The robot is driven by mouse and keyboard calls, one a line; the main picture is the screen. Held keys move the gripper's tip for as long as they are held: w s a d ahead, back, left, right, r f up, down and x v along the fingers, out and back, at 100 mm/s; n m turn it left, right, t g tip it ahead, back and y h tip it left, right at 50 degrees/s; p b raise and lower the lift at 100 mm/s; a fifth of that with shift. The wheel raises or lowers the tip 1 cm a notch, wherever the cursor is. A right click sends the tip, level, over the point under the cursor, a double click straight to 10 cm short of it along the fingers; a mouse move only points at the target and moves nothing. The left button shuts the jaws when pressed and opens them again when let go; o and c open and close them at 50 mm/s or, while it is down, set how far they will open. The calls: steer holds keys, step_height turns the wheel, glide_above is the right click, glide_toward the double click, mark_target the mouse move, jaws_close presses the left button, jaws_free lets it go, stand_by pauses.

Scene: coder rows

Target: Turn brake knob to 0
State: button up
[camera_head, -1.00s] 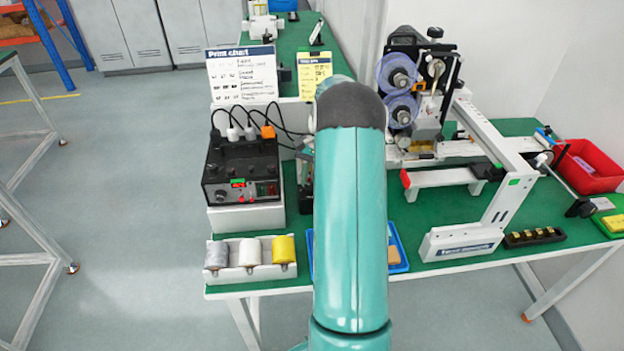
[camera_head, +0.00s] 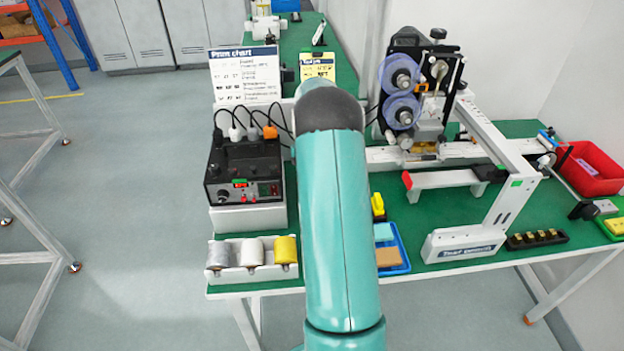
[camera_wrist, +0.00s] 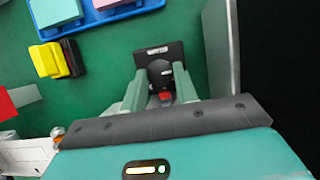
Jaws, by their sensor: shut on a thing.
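In the wrist view, a round black knob (camera_wrist: 159,71) with a small white mark stands on a dark plate (camera_wrist: 143,51) that carries a white label. I take it to be the brake knob, but the label is too small to read. My gripper (camera_wrist: 160,80) has its two pale green fingers on either side of the knob and is shut on it. A small red part (camera_wrist: 166,97) shows between the fingers. In the head view my own arm hides the knob and the gripper.
A grey wall-like panel (camera_wrist: 218,50) stands close to the right of my fingers. A yellow and black block (camera_wrist: 50,60) and a blue tray (camera_wrist: 97,23) lie on the green table. A black power box (camera_head: 243,172) stands left of my arm.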

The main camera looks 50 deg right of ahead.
stand_by(0.3)
steer(key=o, duration=0.7)
steer(key=v, duration=1.3)
steer(key=shift+r, duration=0.4)
steer(key=shift+w, duration=0.1)
